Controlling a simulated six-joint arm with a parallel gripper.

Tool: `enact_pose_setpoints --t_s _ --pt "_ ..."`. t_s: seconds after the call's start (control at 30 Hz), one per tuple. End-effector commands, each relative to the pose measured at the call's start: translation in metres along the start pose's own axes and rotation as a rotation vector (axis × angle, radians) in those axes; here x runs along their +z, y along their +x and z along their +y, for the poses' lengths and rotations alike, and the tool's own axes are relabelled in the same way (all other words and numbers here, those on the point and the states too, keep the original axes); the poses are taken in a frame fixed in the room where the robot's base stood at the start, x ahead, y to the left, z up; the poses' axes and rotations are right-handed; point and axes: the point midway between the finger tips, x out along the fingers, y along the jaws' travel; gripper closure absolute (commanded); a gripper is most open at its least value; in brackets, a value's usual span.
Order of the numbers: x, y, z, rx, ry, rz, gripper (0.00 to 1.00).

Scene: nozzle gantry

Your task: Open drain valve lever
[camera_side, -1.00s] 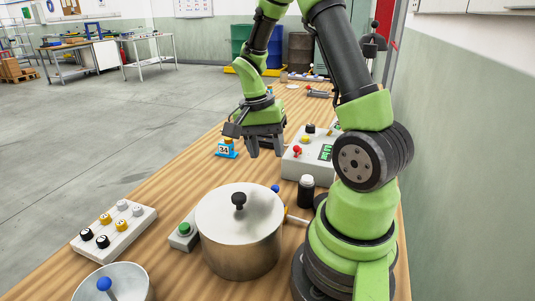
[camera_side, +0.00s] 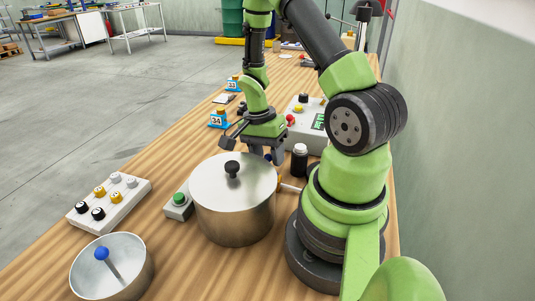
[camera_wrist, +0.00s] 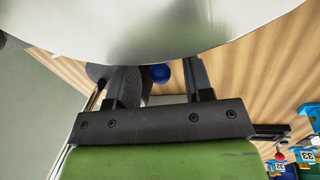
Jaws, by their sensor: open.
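A steel pot (camera_side: 235,215) with a flat lid and black knob stands in the middle of the table. A small blue ball knob (camera_wrist: 160,73), which looks like the end of the drain valve lever, sits near the pot's side. My gripper (camera_wrist: 162,82) is open, with one finger on either side of the blue knob in the wrist view; I cannot tell if either touches it. In the side view my gripper (camera_side: 265,146) is low behind the pot, whose lid partly hides the fingers. A pale rod with an orange end (camera_side: 288,187) sticks out at the pot's right.
A dark bottle (camera_side: 299,160) and a grey control box (camera_side: 310,130) stand close to the right of my gripper. A green-button box (camera_side: 179,207), a button panel (camera_side: 108,200) and a metal bowl (camera_side: 112,270) lie to the left. Numbered blue stands (camera_side: 217,120) are farther back.

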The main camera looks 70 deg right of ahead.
Motion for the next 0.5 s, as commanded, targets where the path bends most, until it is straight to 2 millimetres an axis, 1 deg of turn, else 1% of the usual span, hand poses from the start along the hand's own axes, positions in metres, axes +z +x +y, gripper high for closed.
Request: enact_pose_setpoints --t_s 0.17,0.2,0.27,0.3,0.4,0.5 --pt "0.0000 0.0002 0.0000 0.000 0.000 0.000 0.53" --pt "0.0000 0.0001 0.0000 0.000 0.000 0.000 0.55" --pt "-0.0001 0.0001 0.0000 0.000 0.000 0.000 0.69" --pt "-0.0001 0.0000 0.0000 0.000 0.000 0.000 0.78" --pt "-0.0001 -0.0001 0.0000 0.000 -0.001 0.000 1.00" --pt "0.0002 -0.0001 -0.0001 0.000 -0.007 0.002 1.00"
